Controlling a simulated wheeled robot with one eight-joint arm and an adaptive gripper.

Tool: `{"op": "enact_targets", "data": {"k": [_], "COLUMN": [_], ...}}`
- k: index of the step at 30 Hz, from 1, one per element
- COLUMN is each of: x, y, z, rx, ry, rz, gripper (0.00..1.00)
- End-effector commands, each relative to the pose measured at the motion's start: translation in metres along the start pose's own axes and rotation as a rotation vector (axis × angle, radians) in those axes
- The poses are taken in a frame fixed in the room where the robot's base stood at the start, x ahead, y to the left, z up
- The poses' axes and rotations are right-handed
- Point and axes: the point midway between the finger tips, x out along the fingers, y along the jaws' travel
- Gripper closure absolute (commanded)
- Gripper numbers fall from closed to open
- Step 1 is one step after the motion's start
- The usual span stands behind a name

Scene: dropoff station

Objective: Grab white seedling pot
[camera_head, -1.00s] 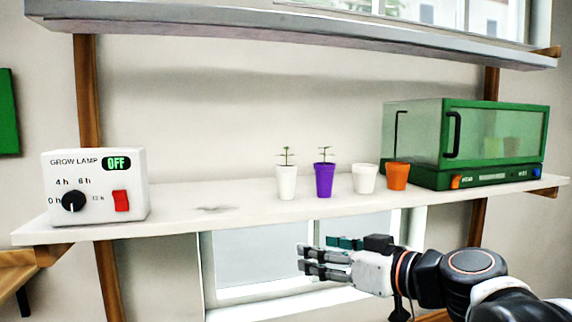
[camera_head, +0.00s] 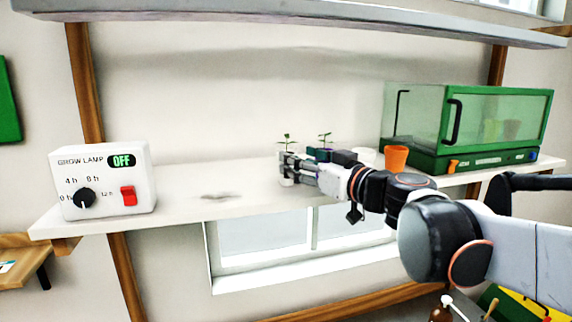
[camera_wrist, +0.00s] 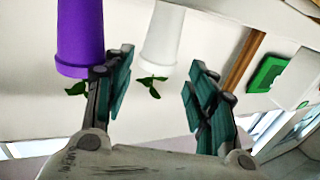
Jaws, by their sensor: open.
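The white seedling pot (camera_wrist: 162,38) shows upside down in the wrist view, its green seedling toward my gripper. It lies between the lines of my two fingers. In the head view my gripper (camera_head: 284,166) is over the shelf and hides most of this pot; its seedling (camera_head: 287,140) rises above the fingers. My gripper (camera_wrist: 160,78) is open with nothing clamped. The purple seedling pot (camera_wrist: 80,35) is close beside the left finger in the wrist view; I cannot tell if they touch. In the head view my gripper hides most of the purple pot.
An empty-looking white pot (camera_head: 366,155) and an orange pot (camera_head: 396,157) stand right of the seedlings, behind my arm. A green glass cabinet (camera_head: 470,125) stands at the right. A grow lamp box (camera_head: 105,180) reads OFF at the left. The shelf (camera_head: 215,185) between is clear.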

Motion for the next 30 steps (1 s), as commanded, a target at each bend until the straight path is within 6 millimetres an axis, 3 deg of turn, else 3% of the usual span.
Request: {"op": "enact_targets", "data": {"k": [8,18,27,28,30], "x": [0.017,0.056,0.06,0.06,0.06], "y": [0.001,0.003,0.003,0.003,0.003], "z": [0.0,0.001,0.002,0.002,0.002], "rx": [0.0,0.0,0.0,0.0,0.0], "ry": [0.0,0.0,0.0,0.0,0.0], "rz": [-0.001,-0.001,0.0,0.0,0.0], "gripper": [0.48,0.48,0.48,0.51,0.66]}}
